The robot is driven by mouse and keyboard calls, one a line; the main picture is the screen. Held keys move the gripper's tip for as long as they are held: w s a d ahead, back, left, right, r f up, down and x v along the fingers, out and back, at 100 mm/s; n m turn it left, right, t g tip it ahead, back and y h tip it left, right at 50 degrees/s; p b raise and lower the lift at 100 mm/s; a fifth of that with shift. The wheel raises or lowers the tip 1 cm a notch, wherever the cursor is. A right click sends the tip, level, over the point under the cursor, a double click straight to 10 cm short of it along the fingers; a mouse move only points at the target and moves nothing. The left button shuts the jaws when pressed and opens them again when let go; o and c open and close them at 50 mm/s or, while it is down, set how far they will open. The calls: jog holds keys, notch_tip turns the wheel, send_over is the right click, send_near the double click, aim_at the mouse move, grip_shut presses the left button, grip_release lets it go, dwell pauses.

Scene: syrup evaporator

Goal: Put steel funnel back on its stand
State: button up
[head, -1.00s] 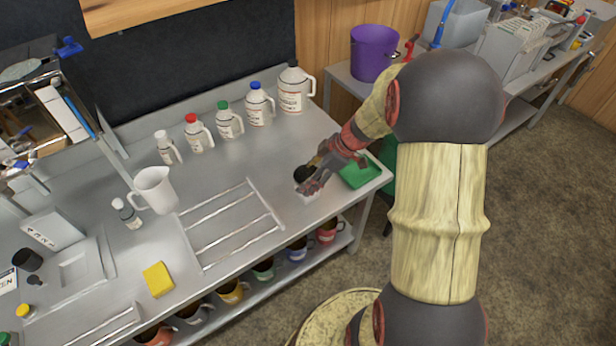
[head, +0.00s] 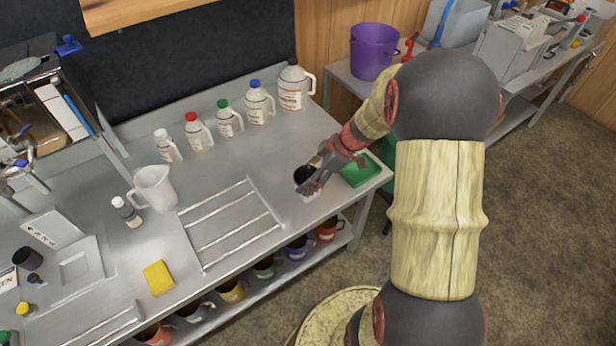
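My gripper (head: 312,184) is low over the right end of the steel bench. Its fingers are beside a small dark round shape (head: 303,174), with a small pale piece (head: 309,197) just below. These may be the steel funnel and its stand, but they are too small and too covered by the fingers to tell apart. Whether the fingers are shut on anything cannot be made out. No other funnel is clear in view.
Several capped jugs (head: 229,118) line the back, with a white pitcher (head: 155,188) and a yellow sponge (head: 158,278) further left. Mugs (head: 297,250) stand below.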

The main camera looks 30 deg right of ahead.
jog(key=o, duration=0.4)
jog(key=shift+o, duration=1.1)
jog(key=shift+o, duration=1.4)
notch_tip(320, 180, up, 7)
jog(key=p, duration=0.2)
